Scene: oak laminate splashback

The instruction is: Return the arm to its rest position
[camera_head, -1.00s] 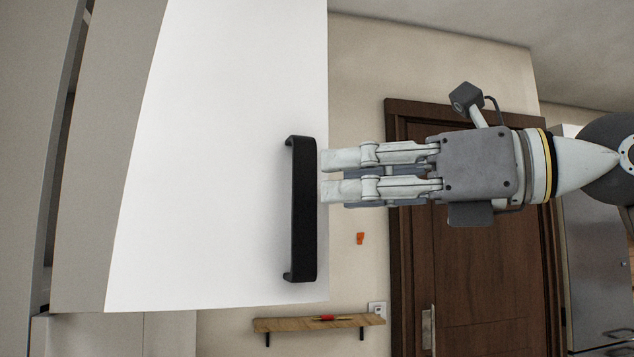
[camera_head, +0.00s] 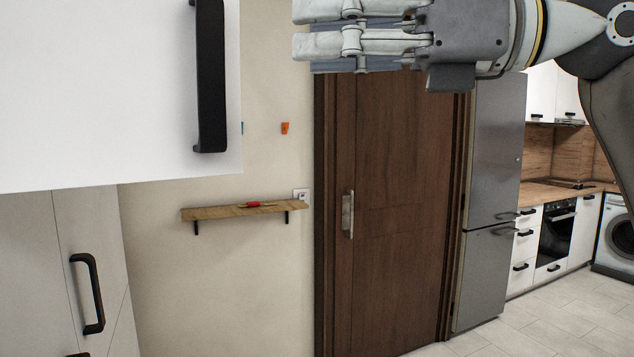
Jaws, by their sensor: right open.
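My right gripper (camera_head: 296,28) is at the top of the head view, its fingers pointing left. It is open and empty, with the two fingers fairly near each other. It is to the right of the white cabinet door (camera_head: 110,110) and its black bar handle (camera_head: 211,80), with a visible gap to the handle. My right arm comes in from the upper right. My left gripper is not in view.
Below the door, a wooden wall shelf (camera_head: 225,212) holds a small red item (camera_head: 253,204). A lower cabinet handle (camera_head: 88,293) is at left. A brown door (camera_head: 395,210), a steel fridge (camera_head: 492,200) and kitchen cabinets with an oven (camera_head: 556,235) stand behind. Floor shows at lower right.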

